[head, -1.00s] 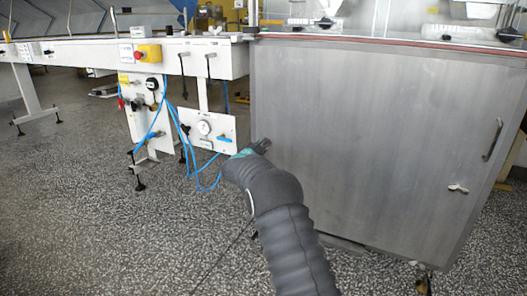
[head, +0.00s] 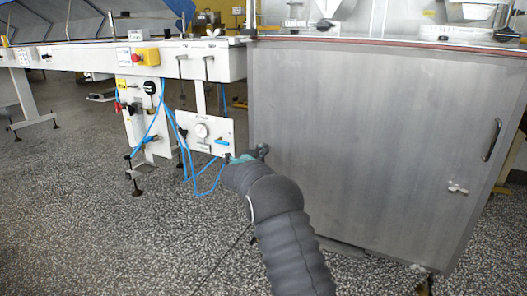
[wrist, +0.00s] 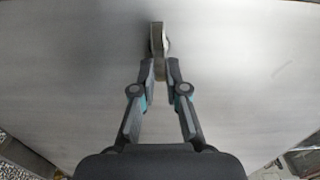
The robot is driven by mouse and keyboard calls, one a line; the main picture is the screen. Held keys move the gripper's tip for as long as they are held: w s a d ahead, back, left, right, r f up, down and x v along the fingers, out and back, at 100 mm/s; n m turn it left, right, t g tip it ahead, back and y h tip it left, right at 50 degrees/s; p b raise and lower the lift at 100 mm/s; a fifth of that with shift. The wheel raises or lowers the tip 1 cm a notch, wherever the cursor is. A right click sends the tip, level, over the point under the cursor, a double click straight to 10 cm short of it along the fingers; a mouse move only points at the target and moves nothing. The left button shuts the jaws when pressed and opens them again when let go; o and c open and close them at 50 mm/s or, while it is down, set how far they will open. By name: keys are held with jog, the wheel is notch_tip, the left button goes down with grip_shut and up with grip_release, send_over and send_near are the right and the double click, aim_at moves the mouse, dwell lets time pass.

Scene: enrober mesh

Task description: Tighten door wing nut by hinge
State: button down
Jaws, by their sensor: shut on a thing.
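The grey metal door (head: 370,150) fills the right half of the head view and most of the wrist view. In the wrist view the wing nut (wrist: 157,38) stands out from the door as a narrow metal wing seen nearly edge-on. My gripper (wrist: 160,68) is shut on its near end. In the head view my gripper (head: 262,151) is at the left part of the door, and the nut it holds is hidden there. I cannot make out the hinge in either view.
Another wing nut (head: 457,188) is on the right side of the door, below a dark handle (head: 491,140). Left of the door is a white machine frame with a gauge panel (head: 205,132) and loose blue hoses (head: 187,160).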

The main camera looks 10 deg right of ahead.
jog(key=shift+d+f+m, duration=0.15)
jog(key=shift+m, duration=0.25)
jog(key=c, duration=1.2)
grip_release()
jog(key=shift+d, duration=0.1)
jog(key=shift+a, duration=0.2)
jog(key=v, duration=1.2)
jog(key=shift+s, duration=0.1)
